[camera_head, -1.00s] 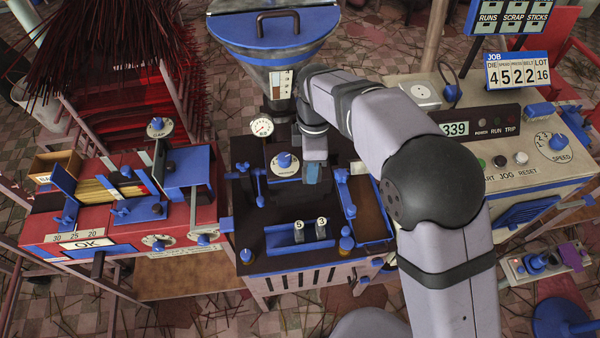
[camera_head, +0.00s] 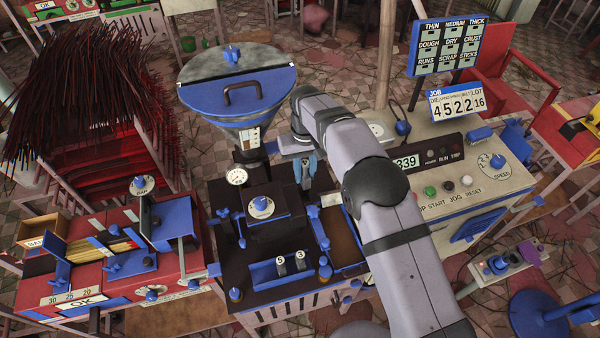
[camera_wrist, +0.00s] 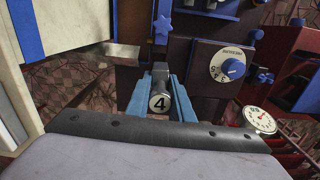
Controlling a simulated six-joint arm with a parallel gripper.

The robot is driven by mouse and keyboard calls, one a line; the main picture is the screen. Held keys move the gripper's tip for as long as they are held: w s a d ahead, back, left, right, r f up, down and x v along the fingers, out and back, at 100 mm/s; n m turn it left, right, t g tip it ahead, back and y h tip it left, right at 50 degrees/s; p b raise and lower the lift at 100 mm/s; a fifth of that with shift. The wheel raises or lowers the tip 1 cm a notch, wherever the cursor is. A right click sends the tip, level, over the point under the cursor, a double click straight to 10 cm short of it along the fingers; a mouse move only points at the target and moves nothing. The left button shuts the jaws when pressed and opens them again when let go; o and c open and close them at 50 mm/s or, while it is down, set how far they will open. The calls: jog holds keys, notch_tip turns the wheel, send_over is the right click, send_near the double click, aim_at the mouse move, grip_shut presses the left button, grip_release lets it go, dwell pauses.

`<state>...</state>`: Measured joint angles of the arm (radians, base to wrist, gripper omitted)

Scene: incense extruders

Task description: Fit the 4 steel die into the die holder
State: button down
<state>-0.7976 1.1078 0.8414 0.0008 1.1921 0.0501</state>
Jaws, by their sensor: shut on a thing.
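The steel die marked 4 (camera_wrist: 160,103) is between the two blue fingers of my gripper (camera_wrist: 163,88) in the wrist view, its numbered face toward the camera. In the head view my gripper (camera_head: 306,172) is shut, above the dark machine bench, behind and to the right of a dark block with a round dial (camera_head: 262,207). The die is hard to make out there. Dies marked 5 (camera_head: 280,266) and 3 (camera_head: 300,261) stand in the blue rack (camera_head: 262,275) at the bench front. I cannot clearly tell the die holder from the other machine parts.
A hopper (camera_head: 237,95) stands behind the block, with a pressure gauge (camera_head: 236,177) at its left. A control console (camera_head: 440,205) stands to the right. The job board (camera_head: 457,101) shows die 4. Blue clamps and knobs rise around the bench.

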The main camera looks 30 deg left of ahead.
aim_at(305, 189)
jog(key=shift+w+m, duration=0.2)
jog(key=shift+m, duration=0.2)
jog(key=shift+f+b, duration=1.95)
jog(key=shift+f, duration=1)
jog(key=shift+f+b, duration=0.75)
jog(key=shift+f, duration=0.5)
jog(key=shift+s+d+f, duration=0.1)
jog(key=shift+f, duration=0.1)
jog(key=shift+r, duration=0.1)
jog(key=shift+r+p, duration=1.85)
jog(key=shift+r, duration=1.15)
